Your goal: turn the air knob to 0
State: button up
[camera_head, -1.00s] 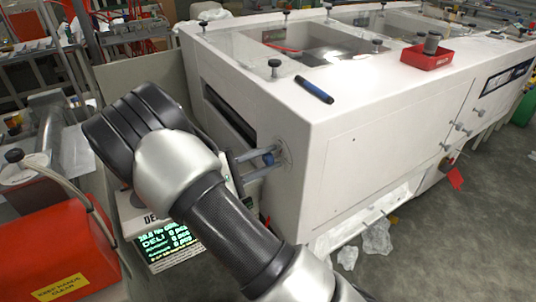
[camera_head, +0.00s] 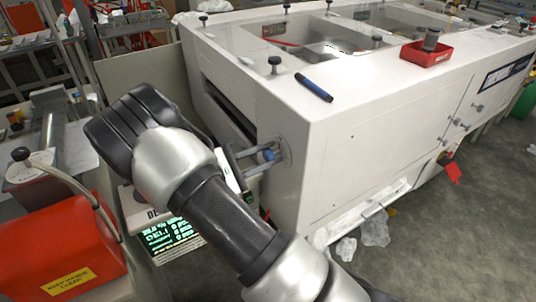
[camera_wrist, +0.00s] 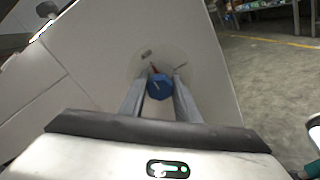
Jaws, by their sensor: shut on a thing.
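In the wrist view a small red mark shows just above the knob. My gripper (camera_wrist: 161,92) has one finger on each side of the knob and is shut on it. In the head view my gripper (camera_head: 262,158) reaches the knob (camera_head: 268,154) from the left. The dial's numbers are too small to read.
The white machine (camera_head: 370,130) fills the middle and right. A blue marker (camera_head: 313,88) and a red tray (camera_head: 426,53) lie on its top. A red box (camera_head: 60,235) is at the lower left.

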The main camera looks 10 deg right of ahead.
jog(key=o, duration=1)
jog(key=shift+o, duration=0.2)
jog(key=v, duration=1.2)
jog(key=shift+b, duration=0.45)
jog(key=s+d+r+m+g+y+p, duration=0.4)
jog(key=s+d+r+m+g+y, duration=0.25)
jog(key=s+d+r+y, duration=0.5)
jog(key=s+r+m+t+y+p, duration=0.4)
jog(key=s+r, duration=0.6)
jog(key=r, duration=0.4)
jog(key=m+t+y, duration=0.1)
jog(key=m+t, duration=0.1)
jog(key=m, duration=0.1)
jog(key=shift+a+y, duration=0.35)
jog(key=shift+a, duration=0.05)
